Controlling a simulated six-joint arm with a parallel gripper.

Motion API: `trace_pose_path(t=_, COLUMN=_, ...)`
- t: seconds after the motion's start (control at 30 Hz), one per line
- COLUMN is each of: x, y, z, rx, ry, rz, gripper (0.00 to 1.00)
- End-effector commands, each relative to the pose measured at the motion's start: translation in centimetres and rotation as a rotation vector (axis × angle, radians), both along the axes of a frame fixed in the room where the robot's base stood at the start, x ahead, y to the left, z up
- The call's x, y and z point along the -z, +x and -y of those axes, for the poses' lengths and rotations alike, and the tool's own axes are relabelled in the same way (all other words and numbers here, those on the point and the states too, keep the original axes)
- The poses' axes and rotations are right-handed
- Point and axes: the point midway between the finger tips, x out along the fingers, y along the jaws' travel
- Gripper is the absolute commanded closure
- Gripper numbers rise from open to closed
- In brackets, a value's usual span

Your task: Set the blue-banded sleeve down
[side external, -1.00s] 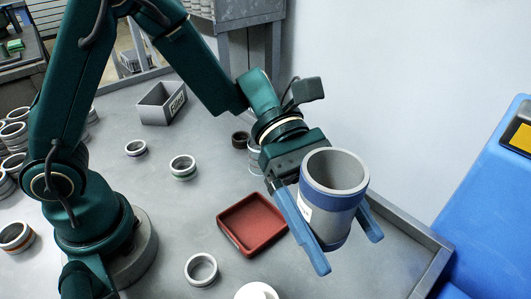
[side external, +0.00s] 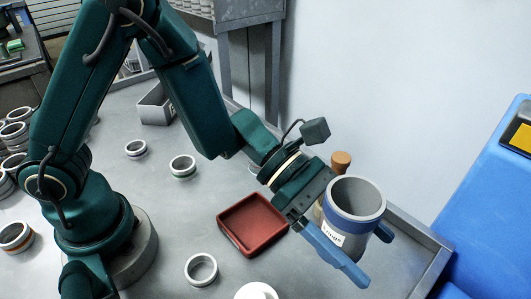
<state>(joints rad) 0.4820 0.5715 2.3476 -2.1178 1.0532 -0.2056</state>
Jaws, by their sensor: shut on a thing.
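The blue-banded sleeve (side external: 352,228) is a wide grey open-topped ring with a blue band and a white label on its near side. My gripper (side external: 373,257) is shut on it, one blue finger along its near side and the other showing past its right side. The sleeve is roughly upright, over the right part of the grey table. I cannot tell whether its bottom touches the table; the near finger hides part of it.
A red square tray (side external: 222,222) lies left of the sleeve. An orange-topped object (side external: 341,160) stands just behind the sleeve, partly hidden. Loose rings (side external: 201,270) and a grey bin (side external: 153,108) are further left. The table's raised edge (side external: 418,236) is close on the right.

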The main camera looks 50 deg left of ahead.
Motion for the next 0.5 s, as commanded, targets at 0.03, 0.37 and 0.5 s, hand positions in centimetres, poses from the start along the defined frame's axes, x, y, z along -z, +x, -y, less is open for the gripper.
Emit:
trace_pose_path(t=0.03, x=0.7, y=0.0, z=0.0, rx=0.000, ry=0.002, rz=-0.006, gripper=0.77)
trace_pose_path(t=0.37, x=5.3, y=0.0, z=0.0, rx=0.000, ry=0.002, rz=-0.004, gripper=0.77)
trace_pose_path(t=0.5, x=5.9, y=0.0, z=0.0, rx=0.001, ry=0.000, rz=0.000, gripper=0.77)
